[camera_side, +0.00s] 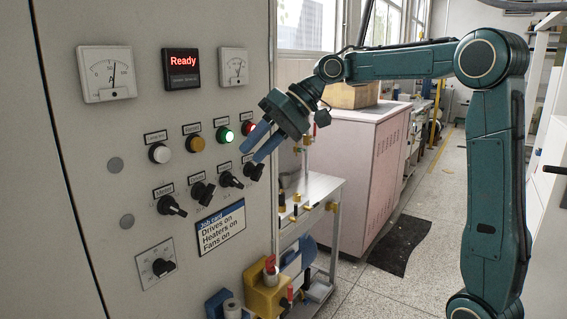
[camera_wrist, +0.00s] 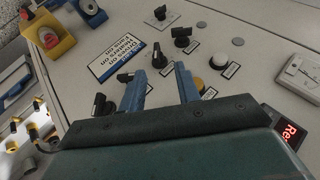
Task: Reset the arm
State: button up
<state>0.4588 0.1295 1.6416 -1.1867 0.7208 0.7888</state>
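My gripper (camera_side: 262,143) is in front of the grey control panel (camera_side: 60,145) at its right side, near the lamps and knobs. Its two blue fingers are apart with nothing between them; they also show in the wrist view (camera_wrist: 161,76). A row of black knobs (camera_side: 203,193) runs below a row of lamps. The display (camera_side: 182,69) reads "Ready". The job card (camera_side: 221,228) reads "Drives on, Heaters on, Fans on".
Two dial meters (camera_side: 106,74) flank the display. A separate black knob (camera_side: 158,267) sits low on the panel. A yellow holder (camera_side: 268,291) and a metal cart (camera_side: 312,190) stand at the panel's right. A pink cabinet (camera_side: 365,180) is behind. Floor at right is open.

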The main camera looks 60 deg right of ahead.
jog(key=s+a+f+h, duration=0.3)
jog(key=s+h, duration=0.1)
jog(key=s, duration=0.7)
jog(key=s+d+f+h, duration=0.1)
jog(key=s+d+f, duration=0.1)
jog(key=s+f, duration=0.2)
jog(key=s+d+f+n+h, duration=0.1)
jog(key=s+f, duration=0.3)
jog(key=s, duration=0.6)
jog(key=shift+d+n+h, duration=0.3)
jog(key=shift+d+h, duration=0.05)
jog(key=shift+h, duration=0.15)
jog(key=shift+w, duration=0.15)
jog(key=w+a+r+m+t+y, duration=0.1)
jog(key=w+r+m+t+y, duration=0.1)
jog(key=w, duration=0.7)
jog(key=w+a+r+m+t+y, duration=0.2)
jog(key=w+t, duration=0.4)
jog(key=w, duration=0.3)
jog(key=shift+w+a+r+m+t, duration=0.15)
jog(key=shift+w+r+m+t, duration=0.25)
jog(key=shift+m, duration=0.7)
